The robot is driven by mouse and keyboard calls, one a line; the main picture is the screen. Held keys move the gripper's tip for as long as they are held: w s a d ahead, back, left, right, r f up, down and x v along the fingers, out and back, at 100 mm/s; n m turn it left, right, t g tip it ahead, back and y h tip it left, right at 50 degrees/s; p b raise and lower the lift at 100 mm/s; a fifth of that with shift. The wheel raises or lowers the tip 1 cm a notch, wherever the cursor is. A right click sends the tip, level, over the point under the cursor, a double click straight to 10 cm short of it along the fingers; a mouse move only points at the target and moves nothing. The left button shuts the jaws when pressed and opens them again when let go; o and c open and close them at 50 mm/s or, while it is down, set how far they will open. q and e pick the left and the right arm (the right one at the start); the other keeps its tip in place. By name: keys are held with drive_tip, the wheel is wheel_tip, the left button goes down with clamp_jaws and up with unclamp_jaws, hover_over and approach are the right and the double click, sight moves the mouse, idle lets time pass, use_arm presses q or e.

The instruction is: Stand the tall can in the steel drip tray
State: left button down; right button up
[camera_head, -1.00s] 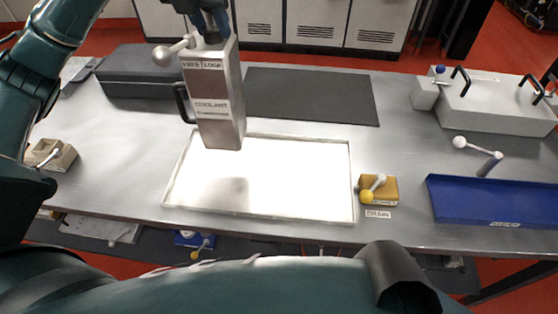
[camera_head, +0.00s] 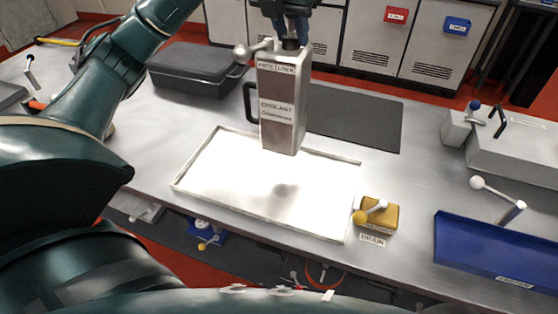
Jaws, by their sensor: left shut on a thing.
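The tall can (camera_head: 279,108) is a metallic upright box with a black side handle and a label reading "COOLANT". My left gripper (camera_head: 290,32) is shut on its top, near the neck. A lever with a round white knob sticks out at the can's top left. The can hangs upright over the far part of the steel drip tray (camera_head: 262,223), a shallow, bright, low-rimmed tray. A soft shadow lies on the tray floor below the can, so the can seems to be above it. My right gripper is not in view.
A yellow drain block with a lever (camera_head: 378,215) sits just right of the tray. A blue tray (camera_head: 490,245) and a grey box (camera_head: 515,145) are farther right. A dark case (camera_head: 195,70) stands back left. A dark mat (camera_head: 355,115) lies flat behind the tray.

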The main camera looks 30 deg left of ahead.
use_arm(q)
wheel_tip(320, 180, down, 10)
drive_tip(key=shift+r+p, duration=0.1)
drive_tip(key=shift+p, duration=0.3)
drive_tip(key=shift+f, duration=0.2)
drive_tip(key=c, duration=1.1)
unclamp_jaws()
drive_tip(key=shift+o, duration=0.2)
drive_tip(key=shift+s+r, duration=0.15)
drive_tip(key=shift+r, duration=0.35)
drive_tip(key=v, duration=1.1)
drive_tip(key=shift+r+b, duration=0.15)
drive_tip(key=shift+b, duration=0.25)
